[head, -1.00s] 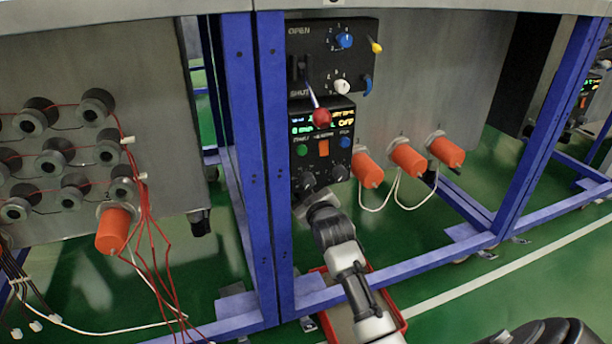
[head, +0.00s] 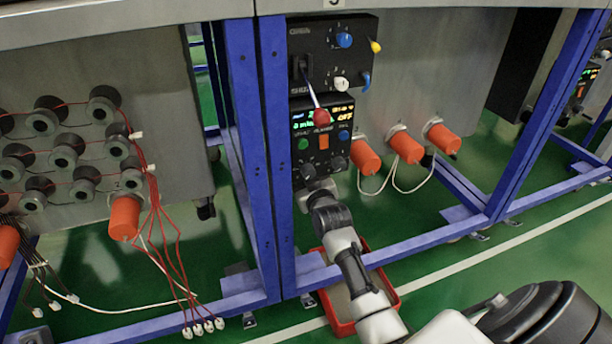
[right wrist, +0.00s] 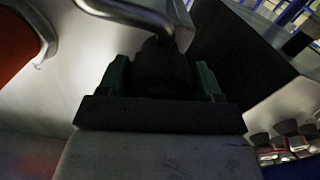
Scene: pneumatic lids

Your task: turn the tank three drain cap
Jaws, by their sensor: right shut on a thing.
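My right arm reaches in under the control panel (head: 322,140) of the tank marked 3 in the head view. Its gripper (right wrist: 161,82) shows in the right wrist view, with a green finger on each side of a dark, round cap (right wrist: 162,62). The gripper is shut on this cap, which looks like the drain cap. The cap is in deep shadow, so how far it is turned cannot be told. In the head view the cap and fingertips are hidden behind the wrist. My left gripper is not in view.
Orange cylinders (head: 406,147) with white cables are to the right. Blue frame posts (head: 274,150) stand close on the left. A red tray (head: 398,302) lies on the floor below.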

